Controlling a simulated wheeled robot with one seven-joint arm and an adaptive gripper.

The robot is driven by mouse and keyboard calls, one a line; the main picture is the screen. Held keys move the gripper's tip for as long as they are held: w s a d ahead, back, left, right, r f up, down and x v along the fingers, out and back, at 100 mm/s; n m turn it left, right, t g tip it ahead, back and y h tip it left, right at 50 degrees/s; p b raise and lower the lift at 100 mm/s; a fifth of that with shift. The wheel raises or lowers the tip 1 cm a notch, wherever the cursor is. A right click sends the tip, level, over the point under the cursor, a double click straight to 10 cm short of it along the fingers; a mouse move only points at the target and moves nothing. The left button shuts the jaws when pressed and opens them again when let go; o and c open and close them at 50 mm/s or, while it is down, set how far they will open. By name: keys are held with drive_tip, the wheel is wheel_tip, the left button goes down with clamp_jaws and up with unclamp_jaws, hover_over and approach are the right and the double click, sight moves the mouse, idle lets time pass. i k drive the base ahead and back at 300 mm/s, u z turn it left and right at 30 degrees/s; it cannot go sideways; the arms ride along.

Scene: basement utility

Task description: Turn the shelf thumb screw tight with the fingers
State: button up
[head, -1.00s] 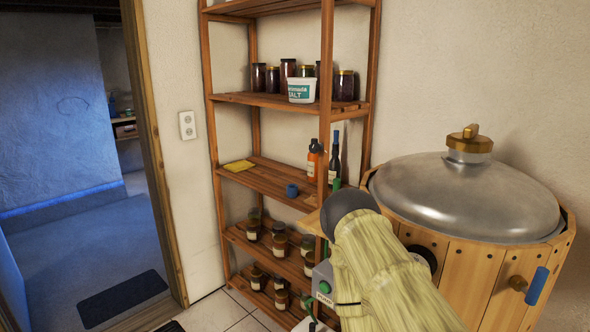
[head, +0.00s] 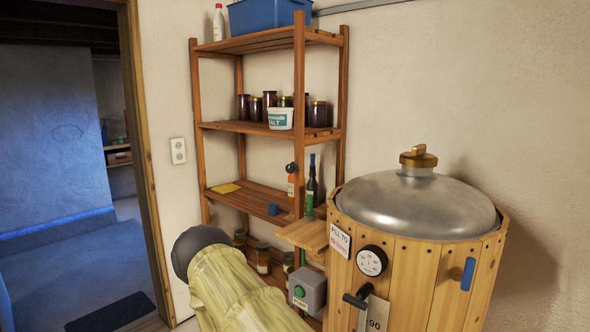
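The wooden shelf (head: 298,60) stands against the wall left of the middle in the head view. I cannot make out a thumb screw on it for certain; a small dark round shape (head: 291,168) shows beside the front right post, and it may be only the orange bottle's cap. My arm rises from the bottom of the view and hides part of the lower shelves. My gripper is out of the picture, so its fingers and any contact with the shelf are not shown.
A wood-clad vat (head: 412,285) with a metal lid stands at the right, with a small wooden ledge (head: 303,235) and a grey switch box (head: 307,290) near the shelf. Jars, a salt tub (head: 280,119) and a blue cup (head: 272,209) occupy the shelves. A doorway opens at the left.

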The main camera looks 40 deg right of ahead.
sight(290, 168)
drive_tip(key=z, duration=0.45)
drive_tip(key=i, duration=0.7)
drive_tip(key=z, duration=0.25)
